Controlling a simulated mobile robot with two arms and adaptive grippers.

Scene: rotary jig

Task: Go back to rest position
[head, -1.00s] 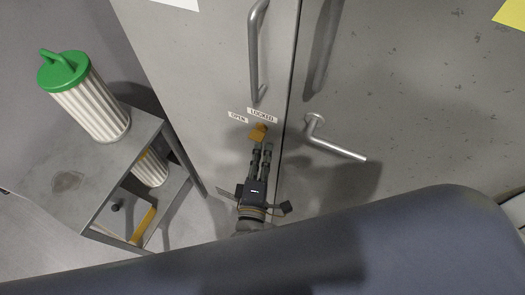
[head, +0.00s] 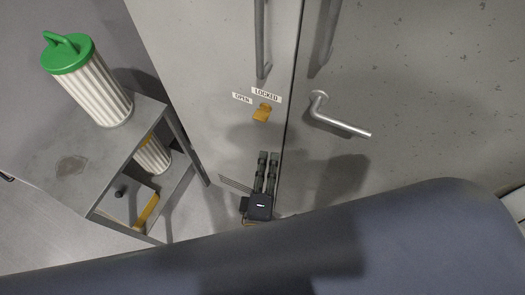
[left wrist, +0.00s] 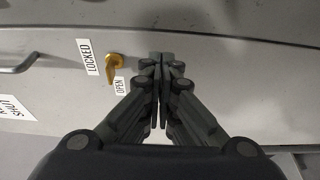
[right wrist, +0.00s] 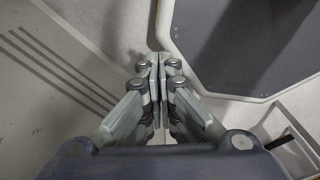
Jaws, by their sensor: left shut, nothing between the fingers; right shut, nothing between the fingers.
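My left gripper (head: 268,160) is in front of the grey cabinet door, below the yellow latch knob (head: 262,113). Its fingers are together with nothing between them, and it does not touch the knob. In the left wrist view the closed left fingers (left wrist: 162,60) are beside the knob (left wrist: 113,66), which sits between the LOCKED label (left wrist: 89,57) and the OPEN label (left wrist: 120,86). My right gripper (right wrist: 158,60) shows only in its own wrist view, shut and empty above the floor.
A grey cart (head: 145,138) at the left carries a green-lidded pleated filter (head: 97,92); a second filter (head: 154,157) is on its lower shelf. A lever handle (head: 340,127) and a vertical bar handle (head: 262,40) stick out from the doors.

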